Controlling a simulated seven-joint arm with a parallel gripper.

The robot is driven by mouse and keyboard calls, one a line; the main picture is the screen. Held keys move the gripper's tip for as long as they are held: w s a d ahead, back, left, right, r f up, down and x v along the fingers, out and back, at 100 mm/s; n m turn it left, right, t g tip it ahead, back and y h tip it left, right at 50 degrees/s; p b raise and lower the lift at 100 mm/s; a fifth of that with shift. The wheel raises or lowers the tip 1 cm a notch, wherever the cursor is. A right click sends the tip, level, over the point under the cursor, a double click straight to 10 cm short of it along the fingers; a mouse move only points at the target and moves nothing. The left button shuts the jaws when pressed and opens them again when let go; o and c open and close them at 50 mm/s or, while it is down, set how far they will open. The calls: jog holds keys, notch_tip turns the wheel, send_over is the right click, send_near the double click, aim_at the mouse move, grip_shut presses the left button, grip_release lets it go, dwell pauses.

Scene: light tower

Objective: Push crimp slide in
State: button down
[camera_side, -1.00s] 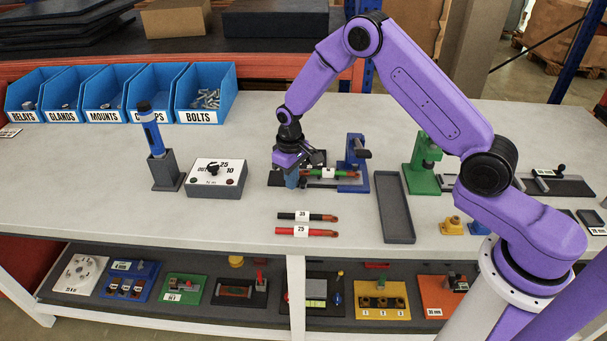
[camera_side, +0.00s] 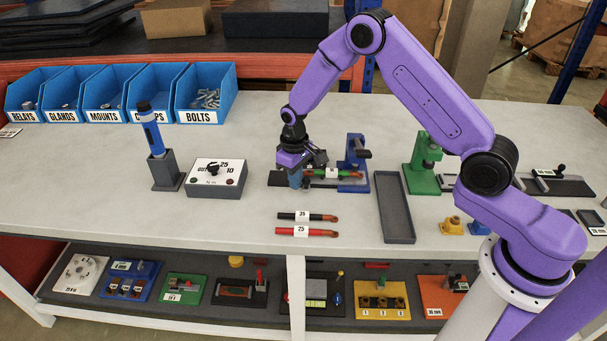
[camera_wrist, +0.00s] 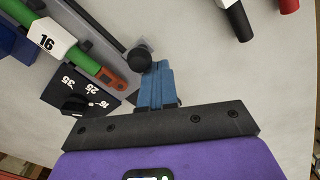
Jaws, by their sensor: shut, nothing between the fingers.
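In the wrist view a dark bar ends in a round black knob (camera_wrist: 138,62), which looks like the slide's handle. My gripper (camera_side: 295,182) is shut and empty, low at the fixture's left part. In the wrist view its blue fingers (camera_wrist: 155,82) are right beside the knob; I cannot tell whether they touch.
A dial marked 16, 25, 35 (camera_wrist: 78,101) lies close to my fingers. Black (camera_side: 300,216) and red (camera_side: 300,231) cables lie in front. A dark tray (camera_side: 395,210) stands right of the fixture, and a grey dial box (camera_side: 216,178) stands left.

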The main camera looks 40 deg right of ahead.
jog(key=shift+w+a+r, duration=0.25)
jog(key=shift+a+r, duration=0.05)
jog(key=shift+r, duration=0.3)
jog(key=shift+w+a+r, duration=0.25)
jog(key=shift+r, duration=2.65)
notch_tip(320, 180, up, 16)
jog(key=s+a+r+n, duration=0.1)
jog(key=s+a+n, duration=0.3)
jog(key=s, duration=1.3)
jog(key=s+d+f+n, duration=0.2)
jog(key=s+d, duration=0.1)
jog(key=s, duration=0.7)
jog(key=s+d+f+n, duration=0.2)
jog(key=s+d+n, duration=0.1)
jog(key=s, duration=0.8)
jog(key=shift+s+d+n, duration=0.15)
jog(key=shift+d+n, duration=0.15)
jog(key=shift+d, duration=0.15)
